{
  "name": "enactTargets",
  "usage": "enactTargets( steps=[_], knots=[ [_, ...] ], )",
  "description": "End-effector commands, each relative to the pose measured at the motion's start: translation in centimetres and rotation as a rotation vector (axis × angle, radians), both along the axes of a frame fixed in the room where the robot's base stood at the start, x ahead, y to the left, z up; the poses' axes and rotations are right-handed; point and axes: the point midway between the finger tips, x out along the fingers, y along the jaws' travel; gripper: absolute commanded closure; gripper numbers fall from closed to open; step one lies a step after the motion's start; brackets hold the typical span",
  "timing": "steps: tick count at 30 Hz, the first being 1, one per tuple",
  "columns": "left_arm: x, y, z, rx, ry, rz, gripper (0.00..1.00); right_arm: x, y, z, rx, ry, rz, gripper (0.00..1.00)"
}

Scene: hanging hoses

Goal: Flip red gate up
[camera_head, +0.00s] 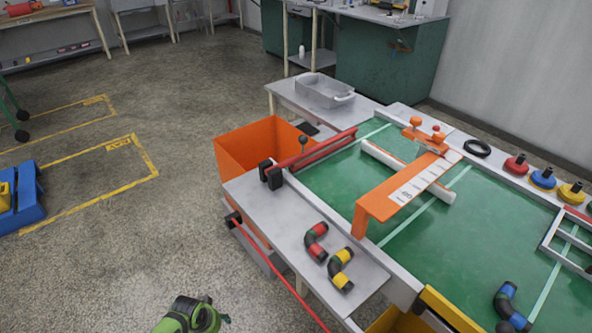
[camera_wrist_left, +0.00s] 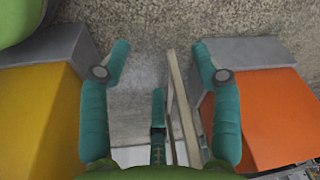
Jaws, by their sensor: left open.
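A long red bar (camera_head: 278,273) slopes along the outer side of the grey side shelf (camera_head: 272,205), from a black bracket near the orange bin down to the lower frame edge. A second red bar (camera_head: 325,148) lies along the left table edge above the orange bin, with black blocks at its near end. I cannot tell for certain which one is the red gate. My green left arm (camera_head: 190,316) shows at the bottom of the head view. In the left wrist view my left gripper (camera_wrist_left: 161,48) is open and empty, its teal fingers spread. My right gripper is out of view.
An orange bin (camera_head: 245,150) stands beside the table; in the left wrist view a yellow block (camera_wrist_left: 40,115) is left and an orange bin (camera_wrist_left: 265,115) right. Bent hose pieces (camera_head: 317,241) lie on the shelf. An orange bracket (camera_head: 400,195) spans the green tabletop.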

Motion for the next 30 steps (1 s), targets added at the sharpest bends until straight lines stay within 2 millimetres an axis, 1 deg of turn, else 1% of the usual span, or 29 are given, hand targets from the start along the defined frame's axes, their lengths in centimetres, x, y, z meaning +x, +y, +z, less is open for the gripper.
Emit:
enactTargets(
  steps=[1, 2, 3, 5, 6, 9, 12, 15, 16, 23, 24, 25, 26, 30],
  knots=[
    [-6.2, -0.2, -4.7, 0.008, 0.039, 0.052, 0.36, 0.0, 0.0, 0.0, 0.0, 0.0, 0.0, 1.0],
    [-9.2, -0.2, -6.7, 0.016, 0.045, 0.074, 0.36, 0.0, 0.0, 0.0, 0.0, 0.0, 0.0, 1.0],
    [-13.0, -0.3, -8.8, 0.024, 0.055, 0.098, 0.36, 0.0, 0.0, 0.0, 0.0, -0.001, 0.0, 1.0],
    [-18.6, -0.5, -11.2, 0.034, 0.07, 0.123, 0.36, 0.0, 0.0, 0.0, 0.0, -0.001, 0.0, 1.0],
    [-22.0, -0.9, -12.3, 0.036, 0.08, 0.134, 0.36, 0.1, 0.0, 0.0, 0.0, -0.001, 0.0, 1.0],
    [-28.9, -1.6, -14.0, 0.037, 0.102, 0.149, 0.36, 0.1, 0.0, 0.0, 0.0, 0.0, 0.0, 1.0],
    [-33.3, -2.3, -14.5, 0.033, 0.116, 0.156, 0.36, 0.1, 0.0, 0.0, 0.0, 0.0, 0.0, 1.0],
    [-35.3, -2.8, -14.7, 0.029, 0.122, 0.158, 0.36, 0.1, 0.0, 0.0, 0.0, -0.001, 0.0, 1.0],
    [-35.6, -2.8, -14.7, 0.028, 0.123, 0.157, 0.36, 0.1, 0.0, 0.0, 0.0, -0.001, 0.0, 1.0],
    [-35.7, -2.8, -14.7, 0.029, 0.122, 0.158, 0.36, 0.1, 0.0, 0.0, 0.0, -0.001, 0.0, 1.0],
    [-35.7, -2.8, -14.7, 0.029, 0.123, 0.157, 0.44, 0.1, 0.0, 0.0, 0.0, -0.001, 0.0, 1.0],
    [-35.7, -2.8, -14.7, 0.029, 0.123, 0.157, 0.56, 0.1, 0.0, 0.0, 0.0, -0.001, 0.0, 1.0],
    [-35.7, -2.8, -14.7, 0.029, 0.123, 0.157, 0.61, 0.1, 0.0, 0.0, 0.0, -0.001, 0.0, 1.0],
    [-35.7, -2.8, -14.7, 0.028, 0.124, 0.157, 0.61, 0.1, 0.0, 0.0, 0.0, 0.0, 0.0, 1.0]
  ],
)
